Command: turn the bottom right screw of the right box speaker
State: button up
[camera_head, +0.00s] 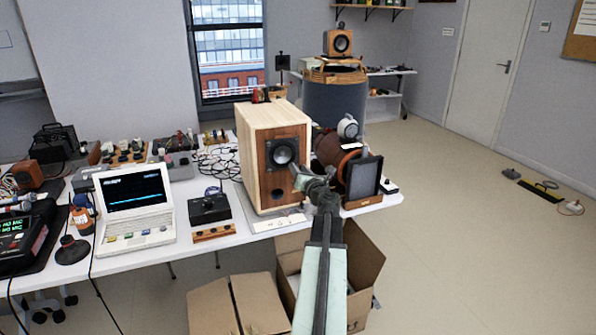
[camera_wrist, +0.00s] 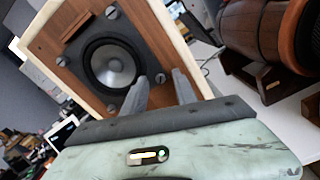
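The box speaker (camera_head: 248,143) stands upright on the white table, with light wood sides, a brown front and a dark round driver (camera_head: 281,152). In the wrist view the speaker front (camera_wrist: 68,62) appears tilted, with the driver (camera_wrist: 112,63) and a screw (camera_wrist: 112,13) at its upper right. My gripper (camera_wrist: 160,86) is open, its two dark fingers apart in front of the front panel, below and right of the driver. A small bottom right screw (camera_wrist: 160,78) shows between the fingertips. Contact cannot be told. In the head view my gripper (camera_head: 302,176) is at the panel's right side.
A dark-fronted unit (camera_head: 363,178) and a brown cylindrical body (camera_head: 328,150) stand close on the right; the cylinder (camera_wrist: 262,30) also shows in the wrist view. An oscilloscope (camera_head: 137,205) and black box (camera_head: 209,209) are left.

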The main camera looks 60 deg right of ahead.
jog(key=v, duration=0.7)
jog(key=shift+s+a, duration=0.2)
jog(key=shift+s, duration=0.1)
